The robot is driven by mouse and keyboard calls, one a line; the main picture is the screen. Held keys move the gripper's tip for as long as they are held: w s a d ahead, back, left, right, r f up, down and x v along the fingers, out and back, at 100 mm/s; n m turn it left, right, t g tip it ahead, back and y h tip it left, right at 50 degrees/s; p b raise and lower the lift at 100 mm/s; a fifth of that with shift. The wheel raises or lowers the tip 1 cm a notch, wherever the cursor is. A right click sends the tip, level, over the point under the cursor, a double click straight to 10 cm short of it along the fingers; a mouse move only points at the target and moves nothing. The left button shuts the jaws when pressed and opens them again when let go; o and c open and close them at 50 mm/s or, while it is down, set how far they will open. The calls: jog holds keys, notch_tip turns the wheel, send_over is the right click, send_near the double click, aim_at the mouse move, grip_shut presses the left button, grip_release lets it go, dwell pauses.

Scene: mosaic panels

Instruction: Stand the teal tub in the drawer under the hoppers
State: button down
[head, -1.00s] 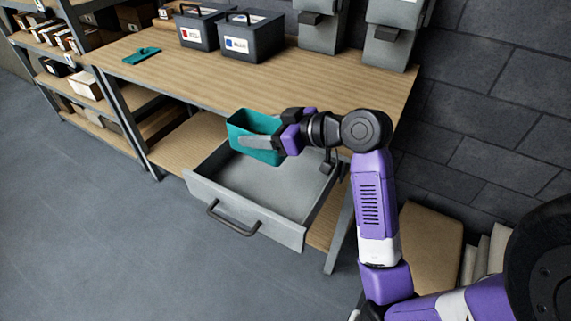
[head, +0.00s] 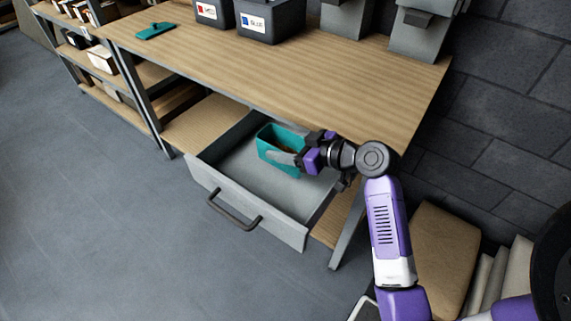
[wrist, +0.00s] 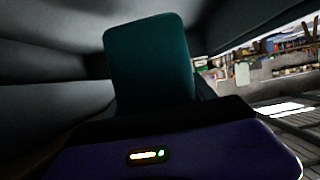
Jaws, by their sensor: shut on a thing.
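The teal tub (head: 268,146) is upright inside the open grey drawer (head: 232,172), toward its back right, below the level of the tabletop. Some brown contents show in its mouth. My gripper (head: 296,157) is shut on the tub's right side, one finger along its near face. Whether the tub's base touches the drawer floor cannot be told. In the wrist view the tub's teal wall (wrist: 150,60) fills the middle, with grey drawer walls around it. The grey hoppers (head: 420,30) stand on the bench at the back right.
The wooden bench top (head: 270,70) overhangs the drawer's back. Red- and blue-labelled bins (head: 268,20) and a teal scoop-like item (head: 156,30) are on it. The drawer's front and left floor are bare. A brown sack (head: 440,250) lies at right.

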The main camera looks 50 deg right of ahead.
jog(key=shift+f+b, duration=0.4)
jog(key=shift+f, duration=2.9)
jog(key=shift+f, duration=0.1)
jog(key=shift+c, duration=1.6)
grip_release()
jog(key=v, duration=1.2)
jog(key=shift+a, duration=0.1)
